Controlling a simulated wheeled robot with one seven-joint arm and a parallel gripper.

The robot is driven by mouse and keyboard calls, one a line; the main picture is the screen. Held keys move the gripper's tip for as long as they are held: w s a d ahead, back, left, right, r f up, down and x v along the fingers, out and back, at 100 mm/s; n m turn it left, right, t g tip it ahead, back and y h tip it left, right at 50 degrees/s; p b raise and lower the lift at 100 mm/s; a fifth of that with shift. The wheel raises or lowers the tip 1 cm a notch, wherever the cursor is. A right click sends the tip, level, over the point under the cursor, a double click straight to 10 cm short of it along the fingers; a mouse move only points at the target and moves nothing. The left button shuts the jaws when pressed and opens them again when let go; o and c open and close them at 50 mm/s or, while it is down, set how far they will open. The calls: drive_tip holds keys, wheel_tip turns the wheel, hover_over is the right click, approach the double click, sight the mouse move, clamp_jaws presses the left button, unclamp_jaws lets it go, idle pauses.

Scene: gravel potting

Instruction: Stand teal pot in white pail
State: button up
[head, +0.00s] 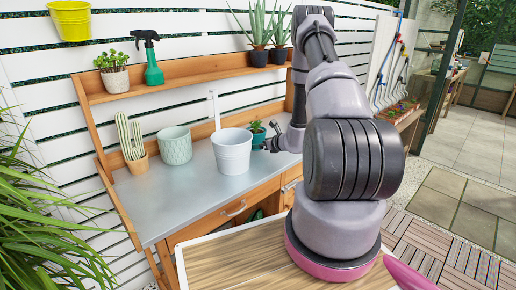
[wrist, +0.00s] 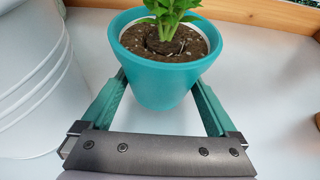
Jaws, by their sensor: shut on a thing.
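The teal pot (wrist: 165,82), with soil and a green plant, is upright between the fingers of my gripper (wrist: 162,95) in the wrist view. The fingers are shut on its sides. In the head view the teal pot (head: 257,138) shows just behind and right of the white pail, partly hidden by my gripper (head: 266,143). The white pail (head: 232,153) stands upright on the metal bench top, and the pot is outside it. The pail's side (wrist: 38,75) fills the left of the wrist view. I cannot tell whether the pot touches the bench.
A pale patterned pot (head: 174,146) and a potted cactus (head: 137,166) stand left of the pail on the bench (head: 190,195). A wooden shelf (head: 190,73) above holds a green spray bottle (head: 152,65) and potted plants. The bench front left is clear.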

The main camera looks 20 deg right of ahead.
drive_tip(key=shift+f, duration=0.8)
drive_tip(key=shift+f, duration=0.1)
drive_tip(key=o, duration=1.1)
